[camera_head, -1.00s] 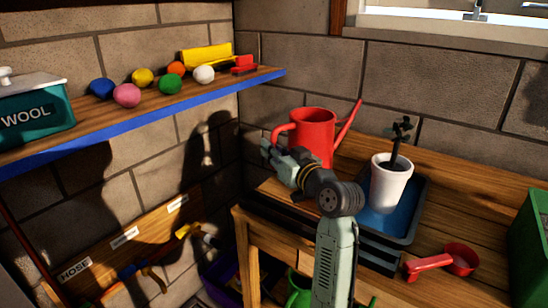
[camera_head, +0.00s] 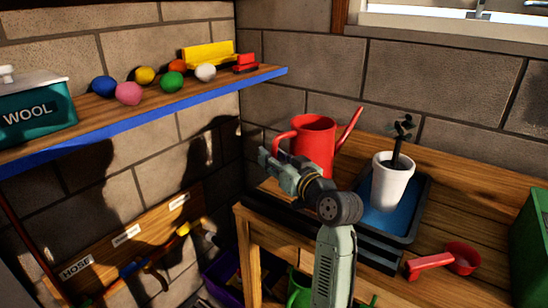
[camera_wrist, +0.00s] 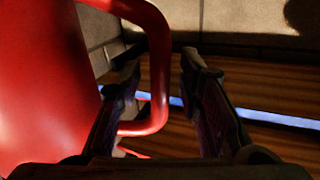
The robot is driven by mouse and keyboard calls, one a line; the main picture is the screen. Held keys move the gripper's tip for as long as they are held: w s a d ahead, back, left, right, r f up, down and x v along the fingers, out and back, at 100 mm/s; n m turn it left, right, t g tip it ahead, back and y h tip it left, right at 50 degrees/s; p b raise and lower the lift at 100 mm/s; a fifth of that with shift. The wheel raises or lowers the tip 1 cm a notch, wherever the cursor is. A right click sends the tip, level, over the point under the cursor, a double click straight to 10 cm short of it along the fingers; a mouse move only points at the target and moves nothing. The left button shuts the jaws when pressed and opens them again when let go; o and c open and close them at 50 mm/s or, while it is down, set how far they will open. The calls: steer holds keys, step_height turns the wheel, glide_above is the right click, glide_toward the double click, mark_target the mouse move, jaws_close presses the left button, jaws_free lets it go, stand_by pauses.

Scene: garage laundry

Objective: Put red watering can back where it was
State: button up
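The red watering can (camera_head: 315,147) stands upright at the back left of the wooden workbench (camera_head: 482,220), in the corner by the block wall. Its base is partly hidden by my arm. Its spout points up and right; its handle is on the left. My gripper (camera_head: 264,160) is at the handle side. In the wrist view the can's red body (camera_wrist: 45,80) fills the left side. The fingers are apart.
A dark tray (camera_head: 415,220) with a white plant pot (camera_head: 390,185) stands right of the can. A red scoop (camera_head: 463,258) and a green box (camera_head: 530,250) are further right. A blue-edged shelf (camera_head: 150,116) with several balls and a wool box (camera_head: 40,108) hangs at left.

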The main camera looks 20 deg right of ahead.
steer(key=shift+r, duration=0.2)
steer(key=shift+s+d+f, duration=0.1)
steer(key=shift+s+d, duration=0.05)
steer(key=shift+s, duration=0.2)
steer(key=b+v, duration=0.2)
steer(key=v, duration=0.9)
steer(key=shift+s, duration=0.2)
